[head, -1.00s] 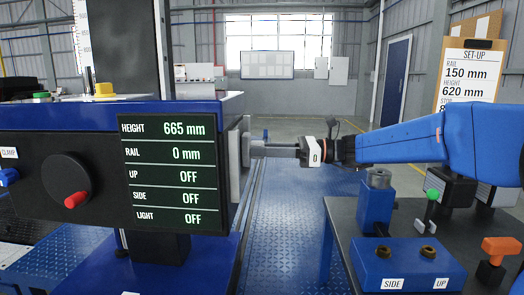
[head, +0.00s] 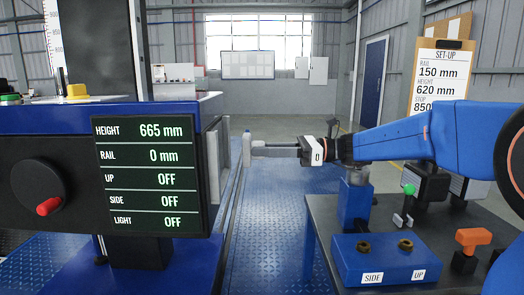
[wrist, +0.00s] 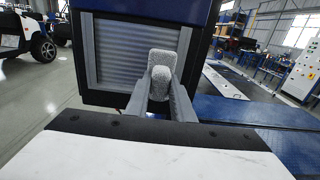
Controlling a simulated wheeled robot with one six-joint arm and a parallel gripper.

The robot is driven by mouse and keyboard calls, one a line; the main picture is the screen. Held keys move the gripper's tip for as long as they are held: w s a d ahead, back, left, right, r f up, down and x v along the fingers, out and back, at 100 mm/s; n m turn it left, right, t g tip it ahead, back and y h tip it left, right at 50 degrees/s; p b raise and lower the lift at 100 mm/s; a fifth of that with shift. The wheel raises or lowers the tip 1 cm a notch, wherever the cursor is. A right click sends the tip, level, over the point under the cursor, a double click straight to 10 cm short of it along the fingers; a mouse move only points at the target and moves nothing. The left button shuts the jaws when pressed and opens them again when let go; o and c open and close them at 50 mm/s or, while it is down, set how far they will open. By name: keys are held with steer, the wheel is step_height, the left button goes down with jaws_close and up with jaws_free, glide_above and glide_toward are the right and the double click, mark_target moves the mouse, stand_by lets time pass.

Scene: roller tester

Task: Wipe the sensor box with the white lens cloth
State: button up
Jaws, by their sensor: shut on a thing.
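The sensor box (head: 60,137) is the dark box with a blue top at the left in the head view. Its display reads HEIGHT 665 mm, RAIL 0 mm, and UP, SIDE and LIGHT OFF. Its grey ribbed face (wrist: 135,58) in a pale frame shows in the wrist view. My gripper (head: 258,148) is to the right of the box, shut on a small pale grey-white wad, which I take as the lens cloth (head: 247,150). The cloth also shows between the fingertips in the wrist view (wrist: 161,75). In the head view a small gap separates it from the box's side.
A dark bench (head: 325,205) at the right carries a blue block (head: 385,261) marked SIDE and UP, a blue post (head: 355,203) and an orange-handled part (head: 473,238). A set-up board (head: 440,80) reads rail 150 mm, height 620 mm. Blue floor plates lie between box and bench.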

steer(key=shift+d, duration=0.15)
steer(key=d, duration=0.2)
steer(key=shift+d, duration=0.35)
